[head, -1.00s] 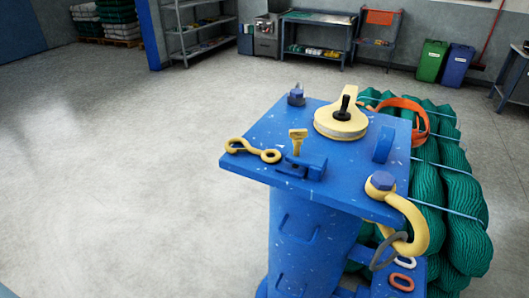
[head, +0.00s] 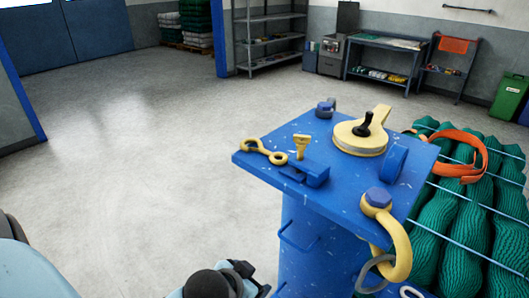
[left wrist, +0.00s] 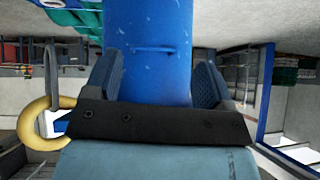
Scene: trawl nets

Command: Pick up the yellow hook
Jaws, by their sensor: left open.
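The yellow hook (head: 263,151) lies flat at the left edge of the blue pedestal's top plate (head: 330,185), with a round eye at its right end. My left gripper (head: 250,277) is low at the bottom of the head view, left of the pedestal's column and below the hook, apart from it. In the left wrist view its two dark fingers (left wrist: 155,85) are spread, with the blue column beyond them and nothing held. The hook cannot be made out in the left wrist view. My right gripper is not in view.
Beside the hook stand a small yellow key-like piece (head: 301,147) and a blue block (head: 306,172). A yellow pulley block (head: 360,135) sits behind. A yellow shackle (head: 392,240) hangs off the right edge. Green nets (head: 440,225) fill the right. Floor at left is clear.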

